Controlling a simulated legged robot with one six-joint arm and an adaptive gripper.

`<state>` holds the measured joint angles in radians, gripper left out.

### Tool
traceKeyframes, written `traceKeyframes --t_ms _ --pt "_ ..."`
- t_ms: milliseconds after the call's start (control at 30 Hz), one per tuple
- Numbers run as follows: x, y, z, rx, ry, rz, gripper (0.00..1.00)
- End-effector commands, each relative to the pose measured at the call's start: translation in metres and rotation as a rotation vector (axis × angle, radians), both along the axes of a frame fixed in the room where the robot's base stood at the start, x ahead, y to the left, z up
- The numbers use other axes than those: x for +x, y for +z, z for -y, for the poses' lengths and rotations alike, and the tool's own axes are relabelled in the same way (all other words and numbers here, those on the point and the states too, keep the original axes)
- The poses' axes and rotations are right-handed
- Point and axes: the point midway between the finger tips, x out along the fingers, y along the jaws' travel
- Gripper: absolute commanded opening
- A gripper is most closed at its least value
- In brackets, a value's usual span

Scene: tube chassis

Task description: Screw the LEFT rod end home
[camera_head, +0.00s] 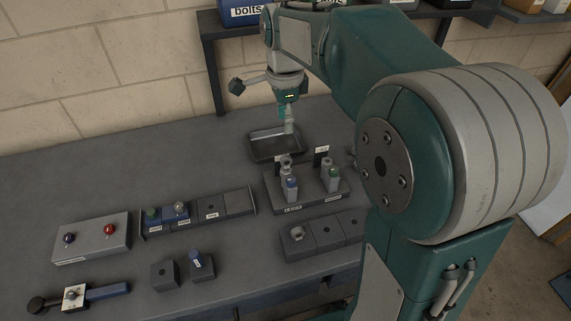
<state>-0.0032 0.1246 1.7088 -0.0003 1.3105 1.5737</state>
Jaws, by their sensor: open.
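My gripper (289,126) points down above the dark metal tray (262,150) at the back of the bench, away from the fixture. It looks empty, and its fingertips are small here. A grey fixture (312,201) stands in front of the tray with two upright grey posts. The left post (291,195) has a blue part on its near side and a ring-like grey rod end (286,162) at its top. The right post (329,184) has a green part and a similar top. How deep the left rod end sits cannot be told.
A grey block (330,235) with a loose ring-shaped part (297,233) lies in front of the fixture. A dark rack (238,203), a two-button box (92,241), small blocks (165,275) and a handled tool (107,291) lie left. My arm hides the right side.

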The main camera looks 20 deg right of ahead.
Motion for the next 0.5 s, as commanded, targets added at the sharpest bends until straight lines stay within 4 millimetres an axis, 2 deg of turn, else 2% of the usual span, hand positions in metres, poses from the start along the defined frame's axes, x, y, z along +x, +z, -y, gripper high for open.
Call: traceKeyframes --t_ms 167,333,400,500 --pt "0.0 -0.001 0.0 0.0 0.0 0.0 0.56" --pt "-0.001 -0.04 0.001 0.0 0.0 -0.004 0.56" --pt "-0.001 -0.049 0.002 0.0 0.0 -0.001 0.56" --pt "0.0 -0.053 0.001 0.0 0.0 0.001 0.56"
